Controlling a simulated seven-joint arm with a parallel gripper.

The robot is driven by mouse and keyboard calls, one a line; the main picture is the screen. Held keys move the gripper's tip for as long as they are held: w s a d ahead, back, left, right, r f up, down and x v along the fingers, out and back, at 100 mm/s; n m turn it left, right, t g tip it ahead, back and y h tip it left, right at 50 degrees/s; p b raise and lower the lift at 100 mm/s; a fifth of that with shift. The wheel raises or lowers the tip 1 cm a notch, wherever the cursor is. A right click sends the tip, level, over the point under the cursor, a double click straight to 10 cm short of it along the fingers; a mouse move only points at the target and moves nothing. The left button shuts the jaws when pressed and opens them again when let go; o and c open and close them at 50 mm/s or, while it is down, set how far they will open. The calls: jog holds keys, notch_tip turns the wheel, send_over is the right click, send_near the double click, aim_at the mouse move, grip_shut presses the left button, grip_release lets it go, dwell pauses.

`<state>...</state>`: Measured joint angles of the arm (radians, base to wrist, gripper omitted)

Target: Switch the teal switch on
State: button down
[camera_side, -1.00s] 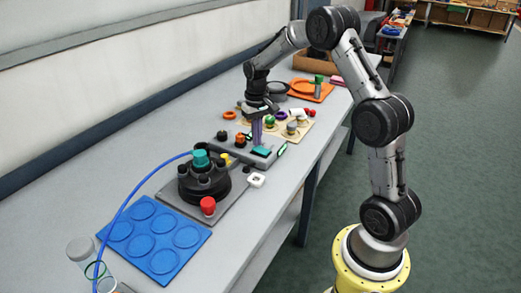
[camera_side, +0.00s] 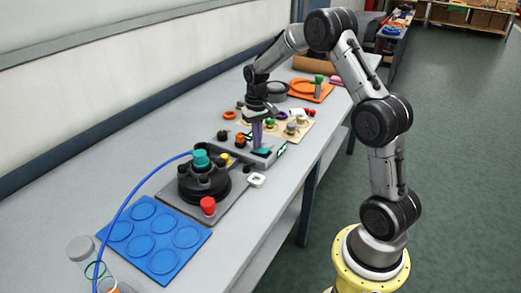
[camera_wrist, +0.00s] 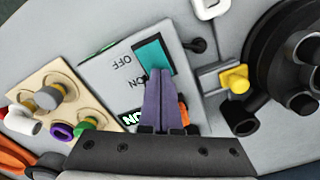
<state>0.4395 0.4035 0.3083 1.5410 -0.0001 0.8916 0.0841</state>
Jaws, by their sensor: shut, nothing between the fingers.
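The teal switch (camera_wrist: 150,53) is a rocker set in a grey control box (camera_wrist: 103,72), with OFF and ON lettering beside it. In the side view the switch (camera_side: 263,152) shows partly beside my fingers. My gripper (camera_wrist: 160,72) is shut and empty, its purple fingers pointing down. The fingertips overlap the ON end of the rocker in the wrist view and appear to touch it. In the side view my gripper (camera_side: 257,150) is down at the box. A bright green lettered sign (camera_wrist: 133,118) shows on the box, partly hidden by the fingers.
A black round fixture with a teal top (camera_side: 201,158) and a red knob (camera_side: 208,205) stands beside the box. A yellow knob (camera_wrist: 235,78) is close by. A beige board of coloured knobs (camera_wrist: 62,105) lies on the other side. A blue mat (camera_side: 155,237) lies nearer the camera.

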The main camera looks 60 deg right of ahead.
notch_tip(320, 180, up, 7)
dwell(0.8)
jog(key=shift+w, duration=0.1)
jog(key=s+a+r+n+t, duration=0.2)
jog(key=s+a+r, duration=0.3)
jog(key=a+r, duration=0.25)
jog(key=s+a+r+n+t, duration=0.1)
jog(key=s+a+r+t, duration=0.1)
jog(key=s+a+r, duration=0.45)
jog(key=s+a+f+n, duration=0.1)
jog(key=s+a+f, duration=0.1)
jog(key=s, duration=0.5)
jog(key=s+a+f+n+t, duration=0.1)
jog(key=s+a+f+n, duration=0.1)
jog(key=s, duration=0.4)
jog(key=shift+s+a+f+t, duration=0.3)
jog(key=shift+s+a+f, duration=0.1)
jog(key=shift+a, duration=0.35)
